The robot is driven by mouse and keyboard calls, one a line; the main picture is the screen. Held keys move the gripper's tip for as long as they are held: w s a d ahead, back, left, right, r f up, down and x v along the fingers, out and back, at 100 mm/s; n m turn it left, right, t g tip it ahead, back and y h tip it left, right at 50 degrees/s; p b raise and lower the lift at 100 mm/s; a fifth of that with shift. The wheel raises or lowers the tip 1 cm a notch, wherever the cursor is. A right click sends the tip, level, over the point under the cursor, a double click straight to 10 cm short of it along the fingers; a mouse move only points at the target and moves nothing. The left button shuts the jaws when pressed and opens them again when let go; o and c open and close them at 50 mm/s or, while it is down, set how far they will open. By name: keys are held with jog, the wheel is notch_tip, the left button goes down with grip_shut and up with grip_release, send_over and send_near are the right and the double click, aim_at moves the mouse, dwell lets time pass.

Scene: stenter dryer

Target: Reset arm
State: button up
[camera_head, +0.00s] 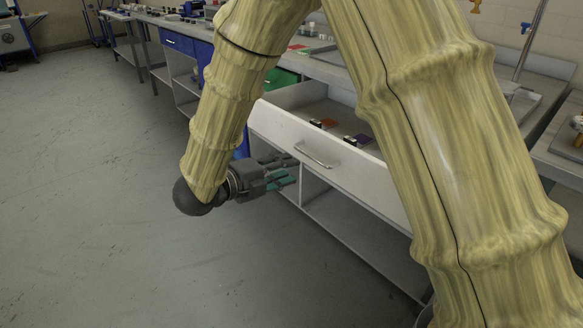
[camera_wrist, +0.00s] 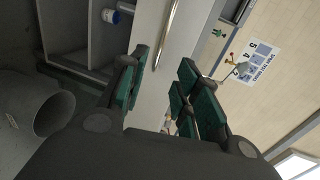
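My gripper (camera_head: 290,170) is at the end of my arm, in front of the lower left part of an open drawer. In the wrist view its green-padded fingers (camera_wrist: 165,65) are spread apart with nothing held between them. The white drawer (camera_head: 345,172) is pulled out, and its metal handle (camera_head: 313,155) is to the right of the gripper. The handle (camera_wrist: 168,35) also shows beyond the fingers in the wrist view. My arm hides parts of the bench and drawer in the head view.
Small orange (camera_head: 326,123) and purple (camera_head: 358,139) items lie in the drawer. An open shelf (camera_head: 355,235) is below it. A lab bench (camera_head: 145,18) runs along the back with things on top. The grey floor (camera_head: 90,200) at left is clear. A round bin-like opening (camera_wrist: 32,110) shows in the wrist view.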

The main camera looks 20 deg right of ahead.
jog(key=shift+a, duration=0.1)
jog(key=w+d+f+n+t+y, duration=0.1)
jog(key=d+f+n+t+y, duration=0.25)
jog(key=f+n, duration=0.8)
jog(key=s+f+n+g+y, duration=0.1)
jog(key=s+f+n+y, duration=0.25)
jog(key=s+f, duration=0.45)
jog(key=s+d+f+n+g+y, duration=0.15)
jog(key=s+f+n, duration=0.3)
jog(key=f, duration=0.65)
jog(key=s+f+n+g+y, duration=0.25)
jog(key=s+f+n, duration=0.25)
jog(key=f, duration=0.5)
jog(key=s+f+n+g+y, duration=0.2)
jog(key=s+f+n, duration=0.1)
jog(key=s, duration=0.7)
jog(key=s+f+n+g+y, duration=0.1)
jog(key=s+f+n+g, duration=0.15)
jog(key=s, duration=0.65)
notch_tip(320, 180, up, 22)
jog(key=n+p, duration=0.1)
jog(key=p, duration=2.2)
jog(key=shift+s+d+r, duration=0.15)
jog(key=shift+s+r, duration=0.1)
jog(key=shift+s, duration=0.05)
